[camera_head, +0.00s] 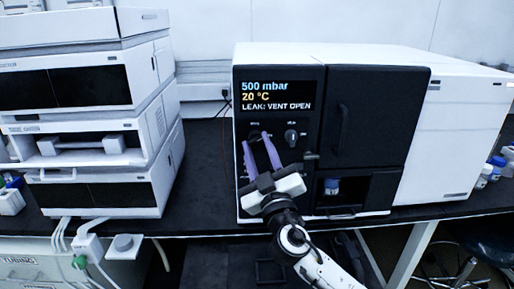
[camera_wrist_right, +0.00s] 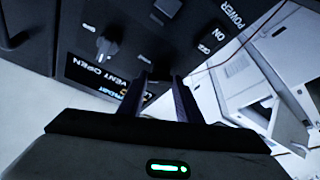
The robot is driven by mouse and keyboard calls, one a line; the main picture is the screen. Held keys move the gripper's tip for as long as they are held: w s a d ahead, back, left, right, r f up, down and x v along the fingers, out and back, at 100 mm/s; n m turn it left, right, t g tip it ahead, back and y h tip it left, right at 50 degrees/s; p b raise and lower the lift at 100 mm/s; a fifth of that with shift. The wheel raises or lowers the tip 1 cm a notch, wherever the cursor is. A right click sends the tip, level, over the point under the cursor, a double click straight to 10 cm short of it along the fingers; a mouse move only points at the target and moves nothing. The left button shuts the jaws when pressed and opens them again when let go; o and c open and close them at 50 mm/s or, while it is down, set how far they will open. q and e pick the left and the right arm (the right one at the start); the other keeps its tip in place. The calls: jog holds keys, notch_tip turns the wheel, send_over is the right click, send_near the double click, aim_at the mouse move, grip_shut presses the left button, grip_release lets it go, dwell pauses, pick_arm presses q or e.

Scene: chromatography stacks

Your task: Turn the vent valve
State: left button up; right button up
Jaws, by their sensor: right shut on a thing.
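The instrument front panel (camera_head: 311,150) has a knob (camera_head: 291,135) on the right that stands free; it also shows in the wrist view (camera_wrist_right: 107,42). My right gripper (camera_head: 259,135) reaches up to the panel left of this knob. Its two purple fingers are shut on a left-hand knob, which they mostly hide; the small labels are too small to read surely. In the wrist view the dark fingers (camera_wrist_right: 162,78) end close to the panel. The display (camera_head: 277,95) reads 500 mbar, 20 °C, LEAK: VENT OPEN. My left gripper is not in view.
A white stacked instrument (camera_head: 150,118) stands to the left on the dark bench (camera_head: 205,150). A dark door (camera_head: 372,115) is right of the panel, with a lidded vial (camera_head: 331,187) in the recess below. Small bottles (camera_head: 490,172) stand at far right.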

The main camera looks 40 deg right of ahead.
jog(key=n+p, duration=0.1)
jog(key=n+y+p, duration=0.1)
jog(key=n, duration=0.1)
jog(key=n+y+p, duration=0.1)
jog(key=n, duration=0.1)
jog(key=shift+s+d+r, duration=0.1)
jog(key=shift+d+r, duration=0.05)
jog(key=shift+r, duration=0.15)
jog(key=n+y+p, duration=0.1)
jog(key=n, duration=0.2)
jog(key=shift+g+p, duration=0.35)
jog(key=shift+g, duration=0.05)
jog(key=shift+n+y, duration=0.6)
jog(key=shift+n, duration=0.6)
jog(key=shift+n+g+y, duration=0.3)
jog(key=shift+n+g, duration=0.7)
jog(key=shift+n, duration=1)
jog(key=o, duration=1)
jog(key=shift+r, duration=0.1)
jog(key=shift+o, duration=0.2)
jog(key=s+a+b, duration=0.1)
jog(key=s, duration=0.9)
jog(key=shift+s+a+b, duration=0.15)
jog(key=shift+a+b, duration=0.1)
jog(key=shift+b, duration=0.05)
